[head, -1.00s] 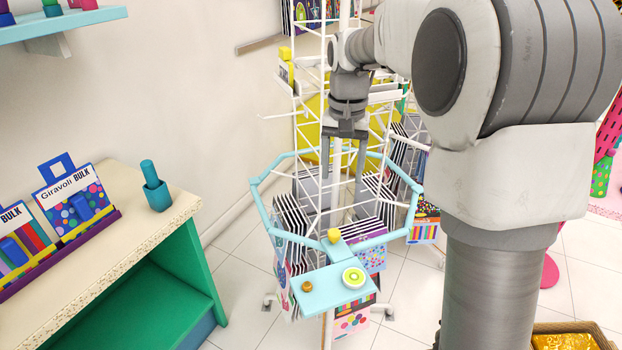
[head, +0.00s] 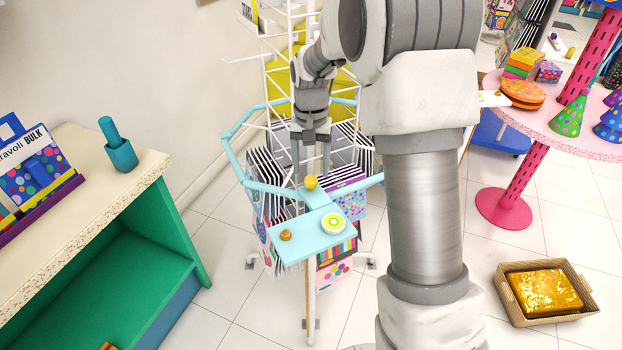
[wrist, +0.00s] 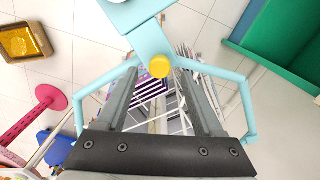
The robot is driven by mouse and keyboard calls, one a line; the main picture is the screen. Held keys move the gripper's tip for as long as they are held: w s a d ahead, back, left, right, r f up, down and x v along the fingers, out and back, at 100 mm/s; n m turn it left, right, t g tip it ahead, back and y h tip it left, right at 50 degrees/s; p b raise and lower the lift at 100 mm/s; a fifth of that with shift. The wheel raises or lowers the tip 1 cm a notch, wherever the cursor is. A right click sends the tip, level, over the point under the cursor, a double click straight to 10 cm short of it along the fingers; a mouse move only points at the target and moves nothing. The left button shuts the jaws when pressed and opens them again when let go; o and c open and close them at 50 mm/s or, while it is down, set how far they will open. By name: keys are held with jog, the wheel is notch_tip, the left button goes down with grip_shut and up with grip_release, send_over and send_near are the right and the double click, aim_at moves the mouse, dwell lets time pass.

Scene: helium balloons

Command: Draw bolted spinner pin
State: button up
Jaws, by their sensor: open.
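The pin's yellow knob (head: 311,183) stands where the light blue ring (head: 233,150) of the white wire spinner rack meets a short blue arm. It also shows in the wrist view (wrist: 159,66), between the fingertips in the picture and near the top of the gap. My gripper (head: 311,172) is open and points down inside the ring, just behind the knob in the head view. Its two fingers (wrist: 160,78) are apart with nothing held. Whether they touch the knob I cannot tell. The pin's shaft is hidden.
A light blue plate (head: 300,243) in front carries a small orange-brown knob (head: 286,235) and a green-and-white round dial (head: 333,223). Striped cards (head: 270,215) hang around the rack. A green shelf unit (head: 150,240) stands left, a pink table (head: 560,135) right, a basket (head: 505,300) on the floor.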

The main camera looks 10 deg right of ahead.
aim_at(311, 178)
jog(key=shift+f, duration=1.6)
grip_shut()
